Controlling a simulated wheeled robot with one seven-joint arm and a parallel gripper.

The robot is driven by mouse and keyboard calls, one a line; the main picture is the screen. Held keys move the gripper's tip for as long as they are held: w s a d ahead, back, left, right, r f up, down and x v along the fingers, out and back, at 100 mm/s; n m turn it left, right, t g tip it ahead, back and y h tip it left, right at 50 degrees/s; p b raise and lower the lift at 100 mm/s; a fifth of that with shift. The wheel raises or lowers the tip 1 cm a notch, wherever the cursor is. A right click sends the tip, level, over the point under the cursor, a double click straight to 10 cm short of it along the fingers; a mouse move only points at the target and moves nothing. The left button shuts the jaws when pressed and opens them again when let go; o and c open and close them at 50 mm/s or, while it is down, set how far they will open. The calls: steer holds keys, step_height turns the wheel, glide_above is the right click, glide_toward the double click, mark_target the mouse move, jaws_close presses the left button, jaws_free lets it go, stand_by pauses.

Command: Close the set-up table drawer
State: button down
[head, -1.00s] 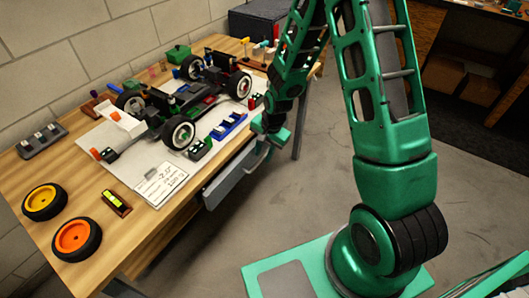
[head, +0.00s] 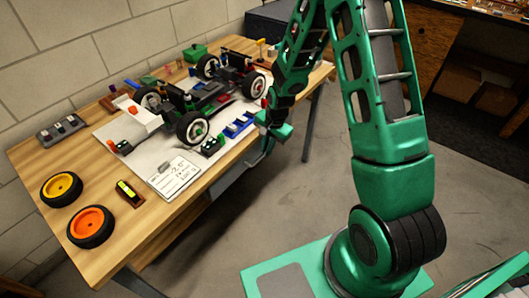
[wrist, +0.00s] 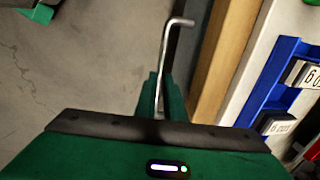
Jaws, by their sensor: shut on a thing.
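The set-up table drawer (head: 230,183) is a grey box under the front edge of the wooden table (head: 150,232). Only a little of it shows past the tabletop in the head view. My gripper (head: 266,146) is at the drawer's front, just off the table edge. In the wrist view my gripper (wrist: 161,92) is shut on the drawer handle (wrist: 173,58), a thin bent silver bar that runs between the fingers. My wrist and fingers hide part of the drawer front, and I cannot tell how wide its gap is.
An RC car (head: 190,103) stands on a white mat with a blue tray (head: 238,125) near the edge. Orange-rimmed (head: 90,226) and yellow-rimmed (head: 62,188) wheels lie at the near left. The floor (head: 225,245) in front is clear.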

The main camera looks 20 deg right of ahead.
steer(key=shift+w+a+r, duration=0.15)
steer(key=shift+w+a, duration=0.15)
steer(key=shift+w, duration=0.15)
steer(key=c, duration=1.8)
jaws_free()
steer(key=shift+c, duration=0.2)
step_height(320, 180, up, 10)
steer(key=s+d, duration=0.1)
steer(key=s, duration=0.1)
steer(key=shift+r, duration=0.15)
steer(key=shift+d, duration=0.15)
